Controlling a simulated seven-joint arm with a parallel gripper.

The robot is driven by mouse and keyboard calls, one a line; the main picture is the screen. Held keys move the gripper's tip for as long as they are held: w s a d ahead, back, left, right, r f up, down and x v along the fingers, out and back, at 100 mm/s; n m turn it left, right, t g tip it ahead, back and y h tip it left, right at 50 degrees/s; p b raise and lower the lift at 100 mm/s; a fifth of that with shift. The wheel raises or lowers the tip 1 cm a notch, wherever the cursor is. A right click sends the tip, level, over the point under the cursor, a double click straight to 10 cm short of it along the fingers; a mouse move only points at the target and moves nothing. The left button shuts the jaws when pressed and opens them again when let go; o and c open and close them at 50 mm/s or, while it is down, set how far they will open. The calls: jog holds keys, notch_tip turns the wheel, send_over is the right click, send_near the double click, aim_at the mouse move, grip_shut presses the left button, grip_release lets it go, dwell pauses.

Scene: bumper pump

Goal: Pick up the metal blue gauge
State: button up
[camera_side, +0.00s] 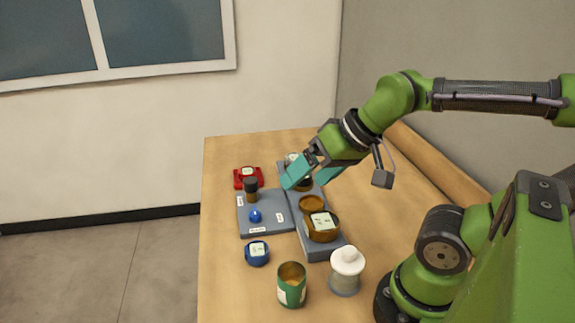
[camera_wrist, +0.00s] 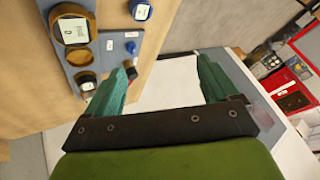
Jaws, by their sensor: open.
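A round blue gauge (camera_side: 257,253) with a pale label on top sits on the wooden table, just off the front edge of the grey tray. A blue round object with a white top, likely this gauge (camera_wrist: 140,10), shows at the top of the wrist view. My gripper (camera_side: 306,183) is open above the far part of the grey block, well behind the gauge and to its right. In the wrist view, the teal fingers (camera_wrist: 165,66) are wide apart with nothing between them.
The grey tray (camera_side: 272,227) holds a small blue knob (camera_side: 255,216) and a dark-topped cylinder (camera_side: 251,189). A red item (camera_side: 247,178) lies behind. The grey block holds a brown labelled gauge (camera_side: 322,226). A green can (camera_side: 292,285) and white-topped jar (camera_side: 346,270) stand in front.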

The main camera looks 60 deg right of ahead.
jog(key=n+g+h, duration=0.2)
jog(key=n+g, duration=0.5)
jog(key=n, duration=2.3)
send_over(257, 249)
notch_tip(257, 249, down, 7)
jog(key=f, duration=1)
jog(key=shift+s+d+f, duration=0.15)
jog(key=shift+s+d, duration=0.05)
jog(key=shift+s, duration=0.15)
jog(key=shift+w+a+f, duration=0.1)
jog(key=shift+w+f, duration=0.1)
jog(key=shift+f, duration=1.3)
jog(key=shift+w+a+f, duration=0.1)
jog(key=shift+w+f, duration=0.1)
jog(key=shift+f, duration=1.3)
